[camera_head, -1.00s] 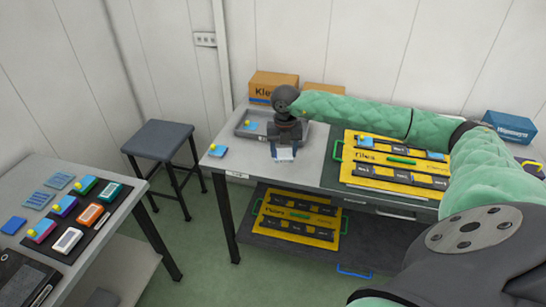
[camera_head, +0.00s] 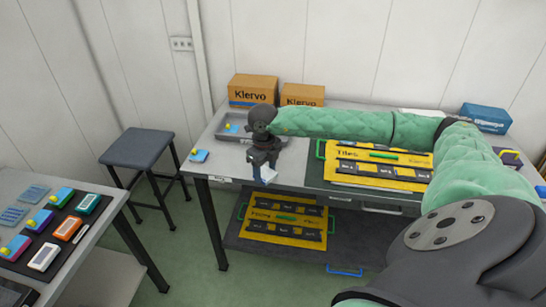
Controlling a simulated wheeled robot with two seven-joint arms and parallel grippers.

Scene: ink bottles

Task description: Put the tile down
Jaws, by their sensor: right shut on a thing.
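My right gripper (camera_head: 263,168) reaches in from the right and points down near the front edge of the far table (camera_head: 290,168). It is shut on a small pale tile (camera_head: 266,176), seen partly below the fingers. I cannot tell whether the tile touches the table. Another blue piece with a yellow knob (camera_head: 231,128) lies in the grey tray (camera_head: 222,136) behind the gripper. My left gripper is not in view.
A yellow board (camera_head: 345,153) with dark tiles lies to the right on a green mat. A second yellow board (camera_head: 263,228) is on the shelf below. Two Klervo boxes (camera_head: 253,89) stand behind. A stool (camera_head: 137,150) and a side table with several coloured pieces (camera_head: 66,229) are at left.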

